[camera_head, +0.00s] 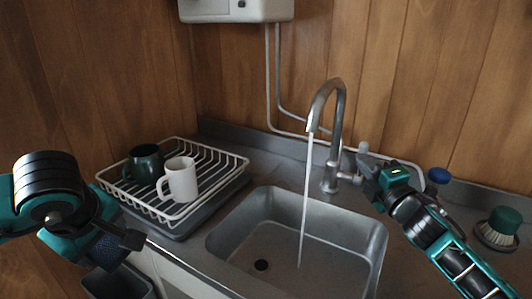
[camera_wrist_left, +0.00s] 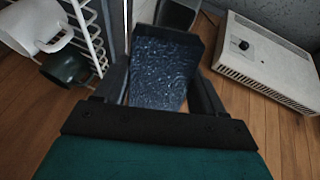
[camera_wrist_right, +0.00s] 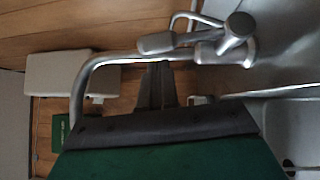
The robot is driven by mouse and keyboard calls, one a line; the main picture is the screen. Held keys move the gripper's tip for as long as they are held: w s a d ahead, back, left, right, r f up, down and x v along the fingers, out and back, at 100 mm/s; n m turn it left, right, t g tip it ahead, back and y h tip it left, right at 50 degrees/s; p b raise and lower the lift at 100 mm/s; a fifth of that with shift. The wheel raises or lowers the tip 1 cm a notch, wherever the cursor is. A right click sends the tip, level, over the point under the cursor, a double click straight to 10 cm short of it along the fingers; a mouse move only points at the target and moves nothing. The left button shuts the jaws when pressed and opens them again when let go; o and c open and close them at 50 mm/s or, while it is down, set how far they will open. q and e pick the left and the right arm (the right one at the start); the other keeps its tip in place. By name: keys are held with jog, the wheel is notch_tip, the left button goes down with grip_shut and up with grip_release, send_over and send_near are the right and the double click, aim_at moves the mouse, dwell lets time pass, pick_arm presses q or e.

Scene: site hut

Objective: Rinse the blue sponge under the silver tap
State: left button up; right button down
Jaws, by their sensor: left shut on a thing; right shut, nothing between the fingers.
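The silver tap (camera_head: 335,110) stands behind the sink (camera_head: 225,235), and a stream of water (camera_head: 305,205) runs from its spout into the basin. It also shows in the right wrist view (camera_wrist_right: 90,75). My left gripper (camera_head: 132,240) is left of the sink, in front of the dish rack. In the left wrist view it is shut on the blue sponge (camera_wrist_left: 160,70), away from the water. My right gripper (camera_head: 368,165) is shut and empty beside the tap's lever (camera_head: 362,148). In the right wrist view its fingertips (camera_wrist_right: 155,70) are close to the lever; contact cannot be told.
A white dish rack (camera_head: 215,165) left of the sink holds a dark green mug (camera_head: 145,163) and a white mug (camera_head: 180,180). A green-topped brush (camera_head: 500,228) stands at the right. A grey bin (camera_head: 120,284) is below on the left. A white heater (camera_wrist_left: 265,60) stands on the floor.

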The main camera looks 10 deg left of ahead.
jog(key=shift+w+d, duration=0.2)
jog(key=shift+w, duration=0.3)
jog(key=shift+r, duration=0.1)
pick_arm(q)
jog(key=shift+w+r+p, duration=0.1)
jog(key=shift+r+p, duration=0.4)
jog(key=shift+r, duration=0.05)
jog(key=shift+w+f, duration=0.1)
pick_arm(e)
jog(key=shift+w+d+r, duration=0.15)
jog(key=shift+w+r, duration=0.05)
jog(key=shift+w, duration=0.15)
jog(key=shift+s+f, duration=0.1)
jog(key=shift+s, duration=0.05)
